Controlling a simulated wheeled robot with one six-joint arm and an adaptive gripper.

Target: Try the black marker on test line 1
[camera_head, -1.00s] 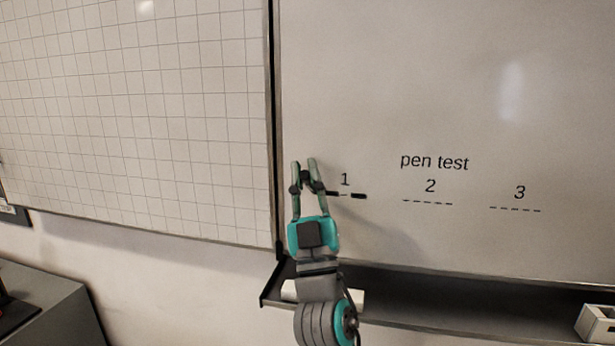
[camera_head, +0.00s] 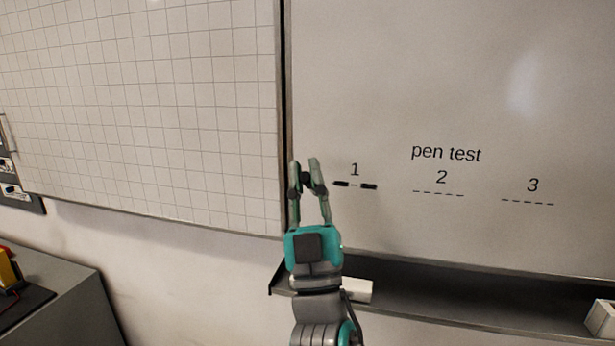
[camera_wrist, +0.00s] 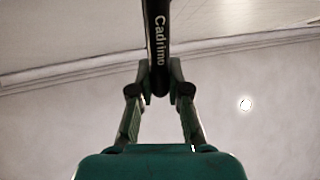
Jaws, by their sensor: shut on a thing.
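My gripper (camera_head: 307,172) is in front of the whiteboard (camera_head: 450,80), left of test line 1 and close to the board's left frame. It is shut on the black marker (camera_wrist: 157,40), which shows lettering in the wrist view and points up and away from the jaws. In the head view the marker is mostly hidden at the fingertips. Its tip and any contact with the board cannot be made out. Test line 1 (camera_head: 354,185) lies under the "1". It has a thick black stroke at its left and another at its right, with a thin gap between them.
Dashed lines 2 (camera_head: 438,193) and 3 (camera_head: 527,203) look thin and unmarked. A dark tray (camera_head: 430,287) runs below the board, with a white block (camera_head: 358,289) behind my arm. A gridded board (camera_head: 140,100) is at left. A grey cabinet (camera_head: 60,300) stands at lower left.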

